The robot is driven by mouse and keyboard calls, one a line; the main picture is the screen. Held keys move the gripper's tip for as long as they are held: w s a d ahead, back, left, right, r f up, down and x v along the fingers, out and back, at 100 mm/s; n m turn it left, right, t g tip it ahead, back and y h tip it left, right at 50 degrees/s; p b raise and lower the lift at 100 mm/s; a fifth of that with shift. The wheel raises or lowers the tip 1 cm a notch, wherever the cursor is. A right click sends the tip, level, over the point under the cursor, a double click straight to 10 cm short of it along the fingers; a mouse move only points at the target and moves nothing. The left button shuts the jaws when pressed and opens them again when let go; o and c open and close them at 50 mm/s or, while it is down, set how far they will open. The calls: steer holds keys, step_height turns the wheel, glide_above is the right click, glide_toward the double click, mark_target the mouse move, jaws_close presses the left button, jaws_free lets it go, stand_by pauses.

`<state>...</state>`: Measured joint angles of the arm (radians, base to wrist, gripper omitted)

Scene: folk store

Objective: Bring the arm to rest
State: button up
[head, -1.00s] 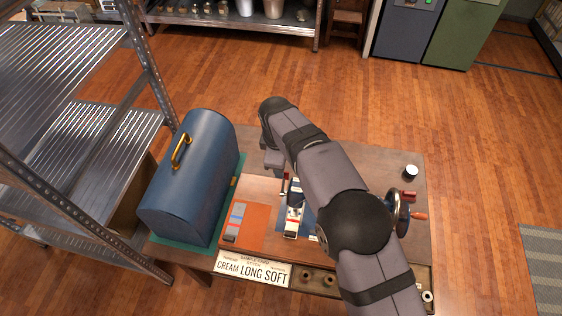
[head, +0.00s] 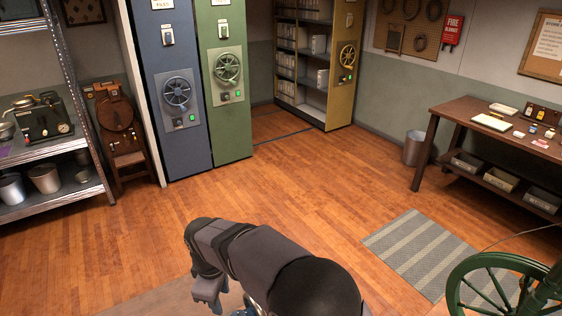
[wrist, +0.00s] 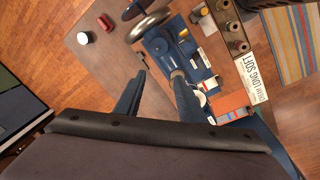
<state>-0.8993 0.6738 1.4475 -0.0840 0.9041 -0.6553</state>
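My arm (head: 270,260) reaches across the bottom of the head view, bent at a dark round joint. My gripper (wrist: 158,78) shows in the wrist view with two dark blue fingers spread apart and nothing seen between them. It hangs above the wooden work table (wrist: 110,60), apart from the things on it. Near the fingers on the table are a blue device (wrist: 168,50) and a metal-rimmed wheel (wrist: 150,24).
In the wrist view a cream sign (wrist: 250,75), brown spools (wrist: 232,28), an orange card (wrist: 232,103) and a white-topped jar (wrist: 84,38) are on the table. The head view shows a green spoked wheel (head: 507,258), a striped mat (head: 425,250) and open floor (head: 310,190).

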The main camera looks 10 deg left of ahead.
steer(key=w+d+r+m+b, duration=0.1)
steer(key=d+m, duration=0.8)
steer(key=d, duration=1.5)
steer(key=s+d+f+m+g+b, duration=0.1)
steer(key=s+d+f+m, duration=0.1)
steer(key=s+d+m, duration=0.7)
steer(key=shift+s+d+f+h, duration=0.25)
steer(key=shift+s+d, duration=1.65)
steer(key=shift+d, duration=1.45)
